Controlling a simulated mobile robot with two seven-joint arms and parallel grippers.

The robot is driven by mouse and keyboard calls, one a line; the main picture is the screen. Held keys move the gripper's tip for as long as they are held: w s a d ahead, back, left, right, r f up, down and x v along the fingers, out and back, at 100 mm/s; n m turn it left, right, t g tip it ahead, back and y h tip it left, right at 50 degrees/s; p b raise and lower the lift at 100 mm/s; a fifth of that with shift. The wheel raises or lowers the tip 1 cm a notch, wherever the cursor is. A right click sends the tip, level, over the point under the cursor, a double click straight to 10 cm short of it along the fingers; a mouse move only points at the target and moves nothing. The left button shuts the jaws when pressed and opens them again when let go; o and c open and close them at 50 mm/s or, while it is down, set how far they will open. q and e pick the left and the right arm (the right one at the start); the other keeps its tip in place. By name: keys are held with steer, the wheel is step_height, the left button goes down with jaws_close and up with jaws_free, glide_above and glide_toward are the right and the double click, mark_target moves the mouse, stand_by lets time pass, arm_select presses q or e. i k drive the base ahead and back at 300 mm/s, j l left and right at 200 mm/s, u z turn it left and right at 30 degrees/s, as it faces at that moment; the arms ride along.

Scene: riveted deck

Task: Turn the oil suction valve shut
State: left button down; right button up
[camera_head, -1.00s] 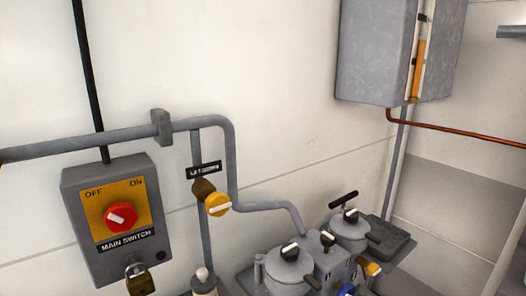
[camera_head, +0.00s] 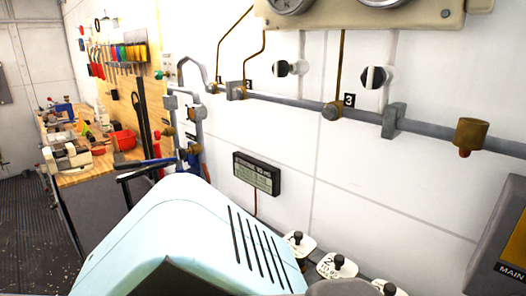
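No valve in view carries a label I can read as oil suction. A brass fitting with a reddish lower end (camera_head: 470,137) sits on the grey wall pipe (camera_head: 290,101) at the right. Two black-and-white round knobs (camera_head: 290,68) (camera_head: 375,77) are on the white wall above the pipe. Several brass pipe fittings (camera_head: 193,113) cluster at the left, beside the workbench. Neither of my grippers shows in the head view.
A light blue slotted housing (camera_head: 170,225) fills the lower middle. White tags with black knobs (camera_head: 337,266) stand behind it. A small dark display (camera_head: 256,173) hangs on the wall. The main switch box (camera_head: 500,255) is at the right edge. A workbench (camera_head: 90,175) and open floor (camera_head: 30,235) lie left.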

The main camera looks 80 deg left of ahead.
mark_target(157, 135)
steer(key=u, duration=2.7)
